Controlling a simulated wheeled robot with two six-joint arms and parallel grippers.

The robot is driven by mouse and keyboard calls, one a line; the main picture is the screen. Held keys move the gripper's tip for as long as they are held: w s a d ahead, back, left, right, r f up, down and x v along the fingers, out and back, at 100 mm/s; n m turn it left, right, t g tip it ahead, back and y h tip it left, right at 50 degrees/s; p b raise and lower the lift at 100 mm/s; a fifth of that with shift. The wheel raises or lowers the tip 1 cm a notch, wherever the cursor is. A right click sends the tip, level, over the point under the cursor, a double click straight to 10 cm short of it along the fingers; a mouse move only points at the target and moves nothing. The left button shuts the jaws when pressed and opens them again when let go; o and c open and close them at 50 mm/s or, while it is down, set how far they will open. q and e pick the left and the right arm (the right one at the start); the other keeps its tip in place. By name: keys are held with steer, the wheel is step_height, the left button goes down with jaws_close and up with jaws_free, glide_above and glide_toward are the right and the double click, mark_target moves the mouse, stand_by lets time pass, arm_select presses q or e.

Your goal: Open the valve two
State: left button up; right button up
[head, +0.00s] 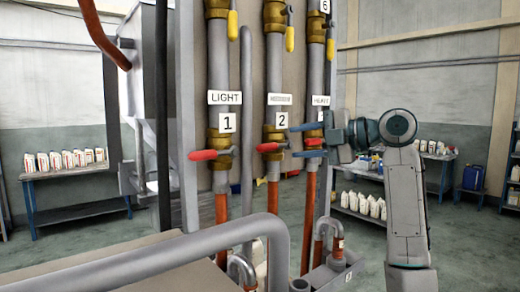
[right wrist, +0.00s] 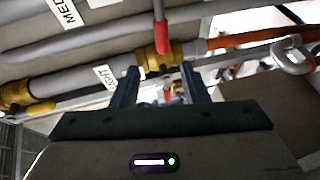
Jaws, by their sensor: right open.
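Valve two (head: 275,134) is a brass valve with a red handle (head: 269,147) on the middle pipe, under the label "2" (head: 282,120). The handle lies sideways across the pipe. My right gripper (head: 294,141) comes in from the right, open, with its fingertips close to the right side of valve two, one above the other. In the right wrist view my right gripper (right wrist: 160,76) is empty; a brass valve (right wrist: 158,56) with a red handle (right wrist: 160,30) lies just beyond and above its fingers. Contact cannot be told. My left gripper is not in view.
Valve one (head: 219,140) with its red handle (head: 210,154) is at left. A third red handle (head: 314,141) sits behind my right gripper. Yellow handles (head: 290,38) are higher up. A thick grey pipe (head: 150,258) crosses the foreground.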

mark_target(267, 146)
steer(key=w+a+p, duration=0.1)
steer(key=w+a+f+p, duration=0.1)
steer(key=shift+w+a+p, duration=0.3)
steer(key=shift+w+p, duration=0.05)
steer(key=p+x, duration=0.1)
steer(key=x, duration=0.3)
steer(key=p+x, duration=0.1)
steer(key=shift+a+p, duration=0.3)
steer(key=shift+a, duration=0.25)
steer(key=shift+w+a+f, duration=0.25)
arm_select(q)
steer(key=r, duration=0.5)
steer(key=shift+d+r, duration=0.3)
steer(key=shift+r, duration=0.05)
arm_select(e)
steer(key=shift+d, duration=0.1)
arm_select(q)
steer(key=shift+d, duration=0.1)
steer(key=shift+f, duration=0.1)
arm_select(e)
jaws_close()
